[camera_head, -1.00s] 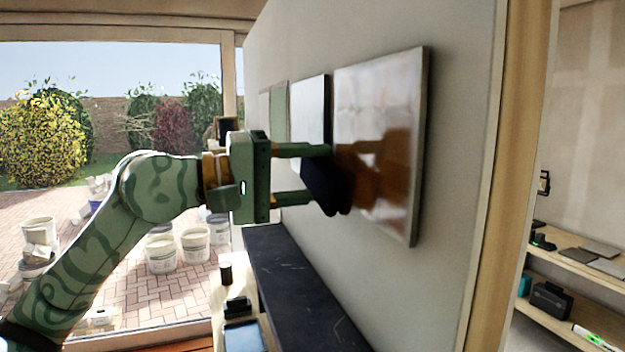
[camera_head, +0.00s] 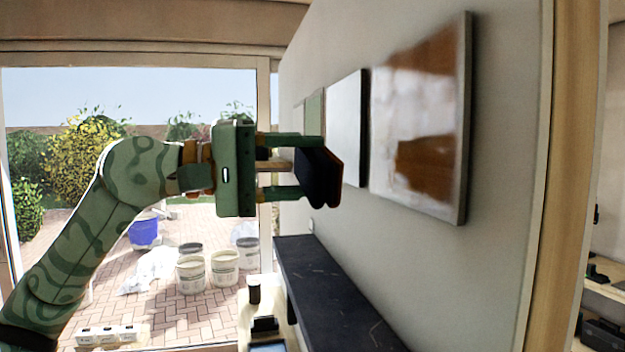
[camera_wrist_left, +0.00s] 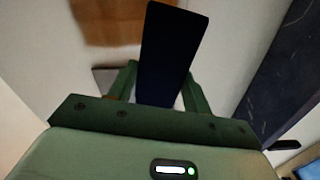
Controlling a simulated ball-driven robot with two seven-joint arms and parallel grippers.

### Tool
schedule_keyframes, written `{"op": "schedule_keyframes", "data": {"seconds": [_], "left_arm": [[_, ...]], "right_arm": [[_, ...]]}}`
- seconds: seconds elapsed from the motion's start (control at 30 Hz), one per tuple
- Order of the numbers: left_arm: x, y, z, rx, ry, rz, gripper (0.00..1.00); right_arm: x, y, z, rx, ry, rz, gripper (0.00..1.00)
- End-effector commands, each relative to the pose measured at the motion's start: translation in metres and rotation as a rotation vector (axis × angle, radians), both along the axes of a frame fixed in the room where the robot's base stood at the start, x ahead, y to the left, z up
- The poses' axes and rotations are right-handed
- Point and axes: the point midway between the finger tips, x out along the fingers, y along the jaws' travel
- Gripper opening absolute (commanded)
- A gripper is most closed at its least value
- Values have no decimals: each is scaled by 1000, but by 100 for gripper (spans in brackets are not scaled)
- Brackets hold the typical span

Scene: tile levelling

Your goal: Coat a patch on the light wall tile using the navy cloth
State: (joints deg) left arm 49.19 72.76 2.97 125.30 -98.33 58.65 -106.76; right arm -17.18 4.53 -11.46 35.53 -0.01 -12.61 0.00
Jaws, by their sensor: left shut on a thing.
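My left gripper (camera_head: 312,166) is shut on the navy cloth (camera_head: 318,180), a dark, flat pad with a brownish edge in the head view. The cloth also shows in the left wrist view (camera_wrist_left: 168,55), standing out between the fingers (camera_wrist_left: 160,88). The nearest wall tile (camera_head: 393,110) is light and glossy, with brown areas at its upper right and lower middle. A brown area (camera_wrist_left: 108,22) shows in the wrist view too. The cloth appears apart from this tile, to its left in the head view. A plain white tile (camera_head: 346,120) hangs beyond it. My right gripper is not in view.
A greenish tile (camera_head: 314,115) hangs farther along the grey wall (camera_head: 500,150). A dark ledge (camera_head: 330,290) runs below the tiles. Buckets (camera_head: 225,265) stand outside on the paving. A wooden post (camera_head: 572,170) borders the wall at the right.

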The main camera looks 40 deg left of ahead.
Motion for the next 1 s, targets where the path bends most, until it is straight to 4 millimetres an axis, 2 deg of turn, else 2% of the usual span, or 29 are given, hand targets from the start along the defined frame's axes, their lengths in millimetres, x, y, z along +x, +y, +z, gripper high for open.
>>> {"op": "schedule_keyframes", "data": {"seconds": [0.2, 0.5, 1.0], "left_arm": [[-1, 1, 1, -1, -1, 1, 31], [-19, 18, -3, -1, 0, 3, 31], [-23, 19, 1, 0, 0, 1, 31]], "right_arm": [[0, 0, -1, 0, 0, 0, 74], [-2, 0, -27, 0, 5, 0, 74], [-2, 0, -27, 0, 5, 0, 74]]}}
